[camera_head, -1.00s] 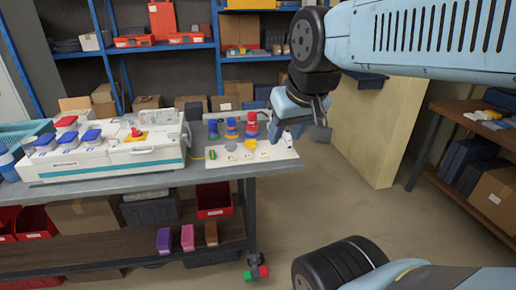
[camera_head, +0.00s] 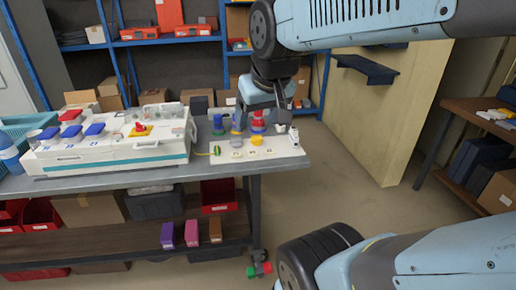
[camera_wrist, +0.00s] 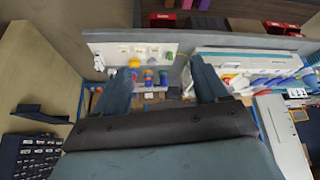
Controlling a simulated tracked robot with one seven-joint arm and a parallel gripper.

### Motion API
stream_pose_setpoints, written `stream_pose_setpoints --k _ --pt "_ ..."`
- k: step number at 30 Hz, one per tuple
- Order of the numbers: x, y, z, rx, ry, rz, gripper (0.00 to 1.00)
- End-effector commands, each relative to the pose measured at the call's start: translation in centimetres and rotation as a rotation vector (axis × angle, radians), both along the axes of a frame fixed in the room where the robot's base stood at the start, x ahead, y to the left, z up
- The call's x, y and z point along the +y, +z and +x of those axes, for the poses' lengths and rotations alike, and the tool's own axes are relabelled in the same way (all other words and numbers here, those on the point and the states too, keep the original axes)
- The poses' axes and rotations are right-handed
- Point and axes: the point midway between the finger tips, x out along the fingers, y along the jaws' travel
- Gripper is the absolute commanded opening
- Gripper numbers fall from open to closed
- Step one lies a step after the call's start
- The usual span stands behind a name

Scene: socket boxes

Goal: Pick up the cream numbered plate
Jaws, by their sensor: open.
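A pale, cream-white board (camera_head: 222,170) lies at the right end of the grey table. Several small pale squares (camera_head: 253,153) sit along its front; their marks are too small to read. I cannot tell whether the numbered plate is the board or a square. The board also shows in the wrist view (camera_wrist: 105,49). My gripper (camera_head: 262,124) is open and empty above the back of the board, apart from it. In the wrist view its two fingers (camera_wrist: 161,68) stand on either side of several colored plugs. The gripper partly hides the plugs in the head view.
Blue plug (camera_head: 218,124), red plug (camera_head: 258,122) and yellow knob (camera_head: 257,141) stand on the board. A white device with blue-lidded boxes (camera_head: 110,155) is at its left. A tan panel (camera_head: 385,130) stands right of the table.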

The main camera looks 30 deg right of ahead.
Motion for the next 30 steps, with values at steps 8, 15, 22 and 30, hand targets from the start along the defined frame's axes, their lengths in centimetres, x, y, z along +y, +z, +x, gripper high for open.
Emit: stream_pose_setpoints --k 8,15,22,30 --pt "-3.2 -2.2 7.8 0.037 -0.075 -0.03 0.77" --pt "-7.1 -5.6 14.0 0.06 -0.129 -0.035 0.77" --pt "-11.6 -10.2 19.1 0.078 -0.178 -0.02 0.77" --pt "-16.6 -15.9 23.2 0.088 -0.229 0.014 0.77"
